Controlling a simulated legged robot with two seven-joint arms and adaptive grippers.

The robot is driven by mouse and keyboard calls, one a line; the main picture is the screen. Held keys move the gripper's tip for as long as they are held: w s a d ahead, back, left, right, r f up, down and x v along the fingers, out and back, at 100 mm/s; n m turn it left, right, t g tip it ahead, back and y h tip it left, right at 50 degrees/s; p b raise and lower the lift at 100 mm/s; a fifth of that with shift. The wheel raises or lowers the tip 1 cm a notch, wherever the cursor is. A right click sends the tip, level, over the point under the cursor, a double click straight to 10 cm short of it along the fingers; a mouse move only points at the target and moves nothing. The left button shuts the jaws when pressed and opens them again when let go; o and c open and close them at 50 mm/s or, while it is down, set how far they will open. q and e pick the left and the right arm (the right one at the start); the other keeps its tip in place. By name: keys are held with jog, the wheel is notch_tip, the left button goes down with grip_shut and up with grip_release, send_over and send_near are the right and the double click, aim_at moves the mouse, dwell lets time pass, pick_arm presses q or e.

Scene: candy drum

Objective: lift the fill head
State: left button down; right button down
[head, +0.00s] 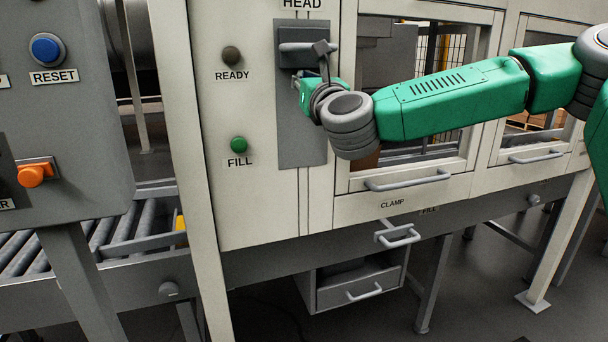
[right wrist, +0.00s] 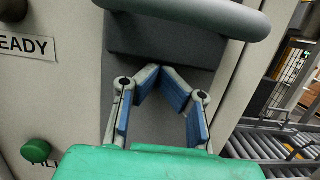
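The fill head's handle is a dark grey horizontal bar (head: 308,48) on a grey plate under the HEAD label. In the right wrist view the bar (right wrist: 195,10) runs across the top, with a dark block (right wrist: 165,42) below it. My right gripper (head: 298,78) is just below the bar in the head view, partly hidden by its own wrist. In the right wrist view its blue-padded fingers (right wrist: 160,70) bend inward and their tips meet at the block's lower edge. Nothing shows between them. Whether the tips touch the block I cannot tell. My left gripper is out of view.
A green FILL button (head: 238,145) and dark READY lamp (head: 231,56) sit left of the plate. A control box with a blue RESET button (head: 46,48) stands at left. A windowed door with a handle (head: 408,180) lies under my right arm.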

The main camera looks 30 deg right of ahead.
jog(key=shift+s+a+y, duration=0.1)
jog(key=shift+a+y, duration=0.3)
